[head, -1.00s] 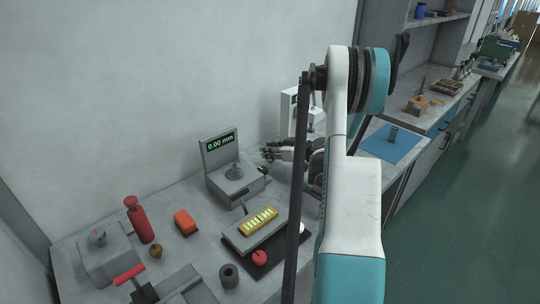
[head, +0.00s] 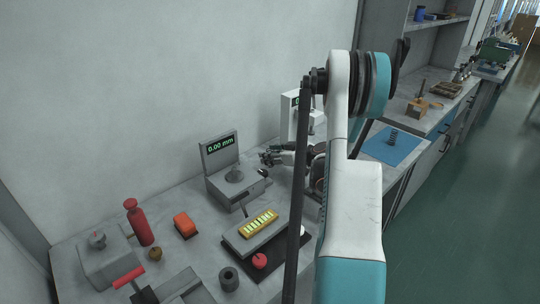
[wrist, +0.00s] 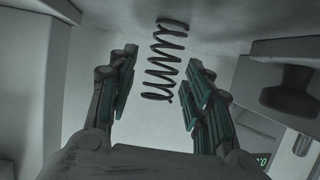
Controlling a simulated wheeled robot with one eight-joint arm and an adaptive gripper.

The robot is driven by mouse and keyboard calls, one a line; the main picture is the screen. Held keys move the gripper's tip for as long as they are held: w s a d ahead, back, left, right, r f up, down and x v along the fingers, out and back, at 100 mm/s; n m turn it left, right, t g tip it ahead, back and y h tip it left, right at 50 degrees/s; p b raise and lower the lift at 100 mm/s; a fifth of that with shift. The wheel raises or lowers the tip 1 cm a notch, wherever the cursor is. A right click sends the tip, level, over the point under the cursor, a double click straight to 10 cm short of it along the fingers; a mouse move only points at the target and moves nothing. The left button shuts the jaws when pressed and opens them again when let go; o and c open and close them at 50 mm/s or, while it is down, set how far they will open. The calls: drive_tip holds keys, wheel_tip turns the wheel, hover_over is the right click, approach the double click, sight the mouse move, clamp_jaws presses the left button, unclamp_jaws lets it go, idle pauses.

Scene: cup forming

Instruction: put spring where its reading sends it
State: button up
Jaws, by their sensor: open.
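A dark coil spring (wrist: 165,62) shows in the wrist view, ahead of my open gripper (wrist: 160,70) and between the lines of its two fingers. Neither finger visibly touches it. In the head view my gripper (head: 268,157) points left, low beside a grey gauge (head: 236,185) whose display (head: 221,143) reads 0.00 mm. I cannot make out the spring near the gripper in the head view. Another dark coil (head: 392,138) stands on a blue mat (head: 405,150) to the right. A white device (head: 289,112) with a green display stands behind my arm, its reading mostly hidden.
A tray with yellow pieces (head: 258,222), a red knob (head: 259,261), a dark ring (head: 229,279), an orange block (head: 185,224) and a red bottle (head: 139,222) stand on the front bench. A dark gauge knob (wrist: 290,90) is close on the right in the wrist view.

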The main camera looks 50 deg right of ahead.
drive_tip(key=p+v, duration=0.3)
drive_tip(key=v, duration=0.8)
drive_tip(key=shift+s, duration=0.25)
